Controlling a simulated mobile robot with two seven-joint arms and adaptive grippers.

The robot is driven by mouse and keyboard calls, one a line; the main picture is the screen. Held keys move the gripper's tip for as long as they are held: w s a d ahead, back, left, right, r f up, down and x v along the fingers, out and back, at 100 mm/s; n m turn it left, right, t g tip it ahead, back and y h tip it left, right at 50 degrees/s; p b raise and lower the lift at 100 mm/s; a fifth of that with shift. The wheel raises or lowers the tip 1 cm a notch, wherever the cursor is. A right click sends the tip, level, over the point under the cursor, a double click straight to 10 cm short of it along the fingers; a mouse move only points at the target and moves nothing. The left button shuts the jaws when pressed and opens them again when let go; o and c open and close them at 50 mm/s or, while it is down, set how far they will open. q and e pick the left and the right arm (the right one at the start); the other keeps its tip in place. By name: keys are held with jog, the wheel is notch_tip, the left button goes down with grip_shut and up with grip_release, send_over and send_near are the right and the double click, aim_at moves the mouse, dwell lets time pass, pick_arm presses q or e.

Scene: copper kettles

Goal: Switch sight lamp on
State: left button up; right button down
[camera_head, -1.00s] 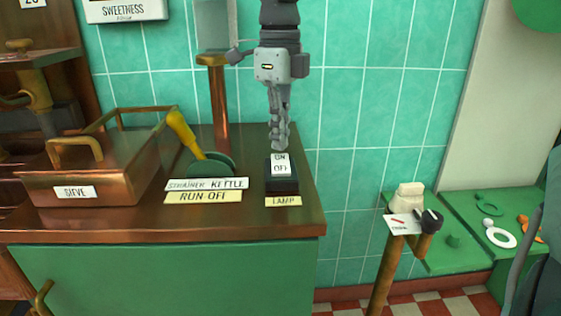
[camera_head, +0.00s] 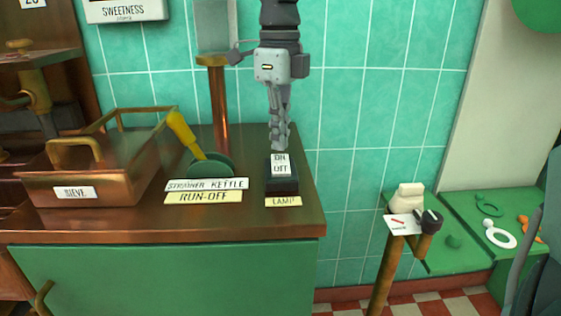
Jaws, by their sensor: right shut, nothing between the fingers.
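The lamp switch (camera_head: 281,169) is a white rocker marked ON at its far end and OFF at its near end, set in a black block near the counter's right end. A small LAMP label (camera_head: 283,202) lies in front of it. My right gripper (camera_head: 279,147) points straight down from above, shut and empty. Its fingertips are at the far ON end of the rocker and look to be touching or just above it. Which way the rocker is tipped is hard to tell. My left gripper is not in view.
On the copper-topped counter (camera_head: 150,225), left of the switch, stand a yellow-handled lever (camera_head: 181,130) with strainer kettle and run-off labels, and a copper sieve box (camera_head: 95,185). A copper post (camera_head: 219,105) rises behind. A knob stand (camera_head: 405,222) is at the right.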

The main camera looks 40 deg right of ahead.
aim_at(280, 157)
jog(key=shift+f+b, duration=0.85)
jog(key=shift+f, duration=0.3)
dwell(0.4)
jog(key=shift+r, duration=0.15)
jog(key=shift+r+p, duration=2.5)
jog(key=shift+r, duration=0.95)
